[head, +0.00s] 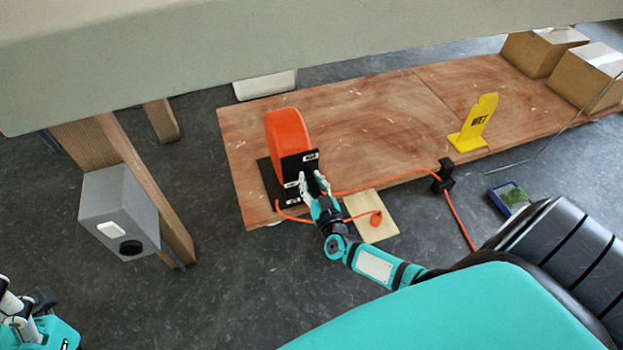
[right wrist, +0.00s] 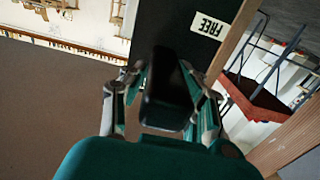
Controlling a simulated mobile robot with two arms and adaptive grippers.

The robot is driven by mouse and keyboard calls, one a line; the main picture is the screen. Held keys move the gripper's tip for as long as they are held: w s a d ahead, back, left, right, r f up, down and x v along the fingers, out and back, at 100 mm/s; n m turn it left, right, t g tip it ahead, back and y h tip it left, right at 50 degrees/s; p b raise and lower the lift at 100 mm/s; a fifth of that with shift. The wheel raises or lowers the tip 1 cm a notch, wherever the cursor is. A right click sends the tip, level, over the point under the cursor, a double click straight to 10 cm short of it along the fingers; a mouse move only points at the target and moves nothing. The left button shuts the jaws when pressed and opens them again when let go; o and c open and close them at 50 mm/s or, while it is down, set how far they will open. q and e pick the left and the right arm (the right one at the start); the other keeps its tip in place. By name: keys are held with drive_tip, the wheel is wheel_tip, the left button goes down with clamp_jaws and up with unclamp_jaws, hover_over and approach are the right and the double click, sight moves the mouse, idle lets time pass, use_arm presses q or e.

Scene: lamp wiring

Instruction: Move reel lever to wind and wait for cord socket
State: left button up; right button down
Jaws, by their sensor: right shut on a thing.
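The orange reel (head: 287,140) stands on the left end of a wooden board, against a black bracket (head: 268,180) with small white labels too small to read in the head view. My right gripper (head: 314,183) is at the bracket's front. In the right wrist view its fingers (right wrist: 165,110) are shut on the black lever (right wrist: 168,88), beside a label reading FREE (right wrist: 209,27), seen upside down. An orange cord (head: 385,180) runs right from the reel. An orange cord end (head: 376,218) lies on a pale wooden plate. My left gripper (head: 22,305) is partly in view at the lower left, its jaws unclear.
The cord passes a black clamp (head: 442,177) at the board's (head: 370,110) front edge. A yellow WET stand (head: 474,122) and cardboard boxes (head: 541,50) are on the right. A grey box (head: 119,205) is on a wooden post at left. A pale beam (head: 250,45) crosses the top.

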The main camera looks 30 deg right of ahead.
drive_tip(key=shift+r+p, duration=0.45)
drive_tip(key=shift+r, duration=0.4)
drive_tip(key=shift+r+p, duration=0.55)
drive_tip(key=shift+p, duration=0.25)
drive_tip(key=c, duration=1)
unclamp_jaws()
drive_tip(key=shift+r, duration=0.15)
drive_tip(key=shift+s, duration=0.3)
drive_tip(key=v, duration=1.1)
drive_tip(key=shift+s+a, duration=0.2)
